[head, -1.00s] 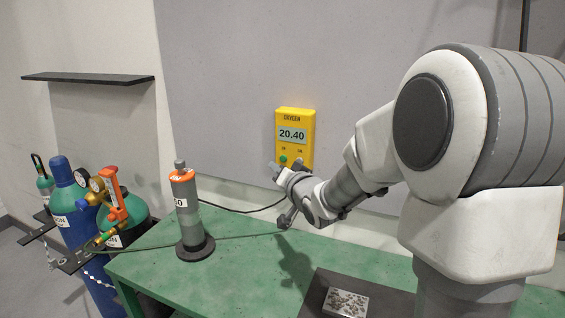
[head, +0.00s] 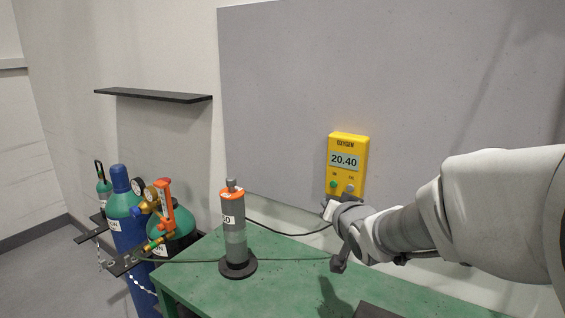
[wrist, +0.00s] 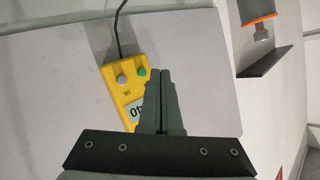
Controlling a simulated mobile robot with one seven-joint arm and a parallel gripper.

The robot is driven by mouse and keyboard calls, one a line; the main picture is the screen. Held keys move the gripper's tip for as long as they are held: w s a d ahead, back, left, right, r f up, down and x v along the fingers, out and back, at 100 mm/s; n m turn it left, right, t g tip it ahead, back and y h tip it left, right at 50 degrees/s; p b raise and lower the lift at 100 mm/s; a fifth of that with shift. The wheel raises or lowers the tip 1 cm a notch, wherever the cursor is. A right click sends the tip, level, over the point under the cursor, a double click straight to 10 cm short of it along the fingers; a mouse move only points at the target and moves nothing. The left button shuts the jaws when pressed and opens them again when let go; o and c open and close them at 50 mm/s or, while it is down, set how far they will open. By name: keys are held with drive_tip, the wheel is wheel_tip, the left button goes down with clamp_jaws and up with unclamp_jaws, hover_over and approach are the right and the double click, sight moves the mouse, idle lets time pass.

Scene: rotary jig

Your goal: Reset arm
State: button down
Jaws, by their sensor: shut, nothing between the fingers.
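My gripper (head: 329,209) is shut and empty in the head view, just below and left of the yellow oxygen meter (head: 347,141). The meter reads 20.40 and has a green button (head: 333,184) and a grey button (head: 350,189). In the wrist view, my closed fingers (wrist: 160,72) overlap part of the meter (wrist: 118,74) and its display. The green button (wrist: 142,71) shows left of the fingertips. I cannot tell whether the fingers touch the meter. My arm reaches in from the right of the head view.
A grey cylinder with an orange band (head: 233,222) stands on the green table (head: 200,265). Gas cylinders, one blue (head: 121,180), stand left of the table. A black shelf (head: 152,95) is on the wall. A dark cable (head: 290,234) runs behind the table toward the meter.

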drive_tip(key=s+n+g+h+p, duration=0.1)
drive_tip(key=s+n+g, duration=0.3)
drive_tip(key=s, duration=2.4)
drive_tip(key=g, duration=0.4)
drive_tip(key=shift+s+f+g+p, duration=0.35)
drive_tip(key=shift+s+g, duration=0.05)
